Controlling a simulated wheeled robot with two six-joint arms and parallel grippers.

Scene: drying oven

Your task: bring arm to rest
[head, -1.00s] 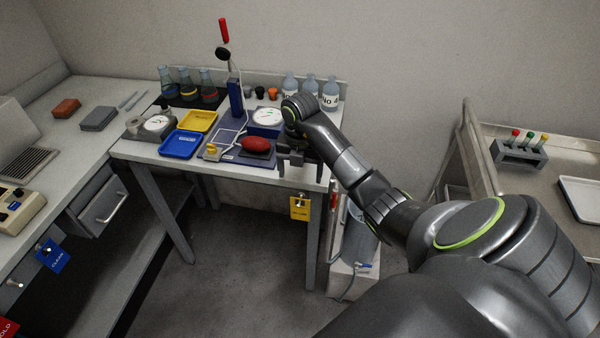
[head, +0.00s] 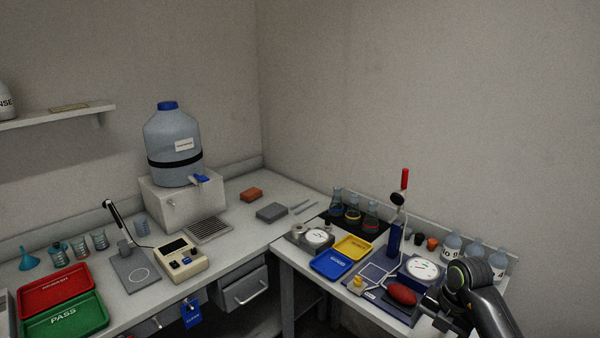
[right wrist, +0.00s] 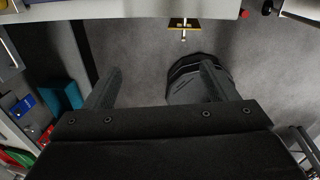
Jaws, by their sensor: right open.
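My right gripper (head: 440,312) shows at the lower right of the head view, at the front edge of the small bench (head: 300,262), beside a red bulb (head: 402,294). In the right wrist view my right gripper (right wrist: 160,82) has its two fingers wide apart with nothing between them. The grey floor (right wrist: 140,45) lies beyond them. My left gripper is in neither view.
The small bench carries a blue tray (head: 331,264), a yellow tray (head: 352,247), flasks (head: 353,213) and bottles (head: 452,245). A large water jug (head: 172,148) stands on the left counter, with a red tray (head: 55,288) and a green tray (head: 65,318).

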